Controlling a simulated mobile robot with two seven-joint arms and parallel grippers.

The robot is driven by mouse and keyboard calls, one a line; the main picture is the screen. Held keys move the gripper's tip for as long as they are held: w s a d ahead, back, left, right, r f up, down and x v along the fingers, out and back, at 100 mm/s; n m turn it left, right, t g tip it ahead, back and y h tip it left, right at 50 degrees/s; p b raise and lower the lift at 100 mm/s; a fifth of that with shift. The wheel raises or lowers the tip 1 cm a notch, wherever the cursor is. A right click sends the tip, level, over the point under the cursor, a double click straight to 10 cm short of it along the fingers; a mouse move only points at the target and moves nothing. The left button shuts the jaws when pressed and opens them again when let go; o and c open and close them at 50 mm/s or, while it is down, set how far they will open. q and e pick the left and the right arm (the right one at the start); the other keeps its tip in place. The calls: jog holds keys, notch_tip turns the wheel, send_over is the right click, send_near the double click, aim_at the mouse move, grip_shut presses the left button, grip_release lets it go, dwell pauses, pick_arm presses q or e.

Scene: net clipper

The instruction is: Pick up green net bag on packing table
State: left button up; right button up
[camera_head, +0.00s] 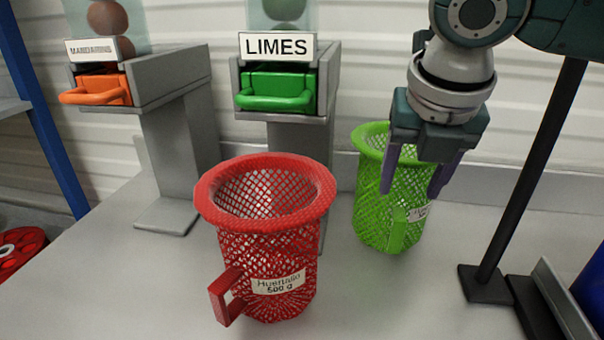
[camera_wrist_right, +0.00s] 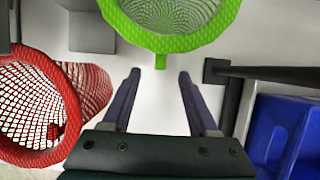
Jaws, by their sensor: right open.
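The green net bag (camera_head: 377,208) stands upright on the packing table (camera_head: 140,285), right of the red net bag. It has a thick rim, a green handle at the front and a white label partly hidden by a finger. My right gripper (camera_head: 413,190) is open and empty, pointing down in front of the green bag's upper right side. In the right wrist view the green rim (camera_wrist_right: 170,40) is just beyond the two fingertips (camera_wrist_right: 159,75), with its handle lined up between them. I cannot tell whether a finger touches the bag. My left gripper is not in view.
A red net bag (camera_head: 268,255) labelled 500 g stands at front left. Behind are the LIMES dispenser (camera_head: 277,90) with green drawer and the mandarins dispenser (camera_head: 100,85). A black post (camera_head: 530,150) and a blue bin (camera_wrist_right: 283,130) are at right.

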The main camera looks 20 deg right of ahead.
aim_at(399, 213)
jog(key=x, duration=0.6)
jog(key=shift+w+d+f, duration=0.1)
jog(key=shift+c, duration=0.2)
grip_shut()
dwell(1.1)
